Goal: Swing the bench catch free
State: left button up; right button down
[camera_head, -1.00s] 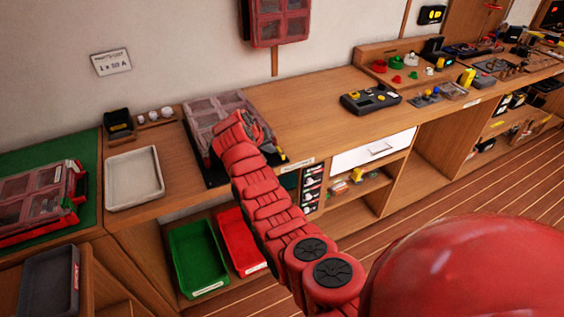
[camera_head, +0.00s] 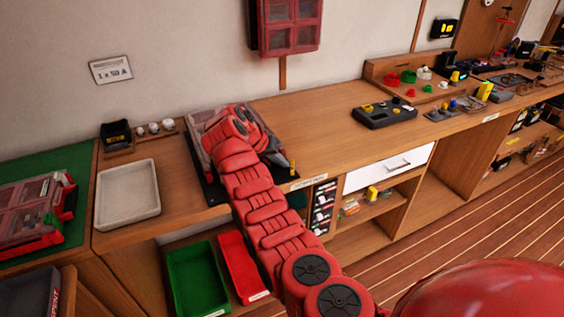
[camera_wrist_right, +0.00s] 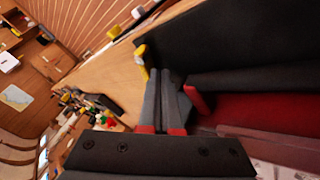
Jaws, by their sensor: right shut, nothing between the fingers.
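A clear-lidded case (camera_head: 203,121) with red edges sits on a black base (camera_head: 207,186) on the bench, partly hidden by my right arm. A small upright yellow piece (camera_head: 292,168), likely the bench catch, stands at the base's front right corner. It also shows in the right wrist view (camera_wrist_right: 142,58). My right gripper (camera_head: 284,163) is beside this yellow piece. In the right wrist view its fingers (camera_wrist_right: 163,78) are together and empty, with their tips close to the yellow piece; I cannot tell if they touch. My left gripper is out of view.
A white tray (camera_head: 128,219) and a green mat with another clear-lidded case (camera_head: 27,205) lie to the left. Green (camera_head: 193,298) and red (camera_head: 236,278) bins sit below. A black and yellow device (camera_head: 384,113) is farther right; the bench between is clear.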

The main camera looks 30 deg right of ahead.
jog(key=shift+s+a+p, duration=0.4)
jog(key=shift+s+a, duration=0.05)
jog(key=shift+s, duration=0.2)
jog(key=v, duration=1.7)
jog(key=shift+b, duration=0.35)
jog(key=shift+a+r, duration=0.1)
jog(key=shift+r, duration=0.1)
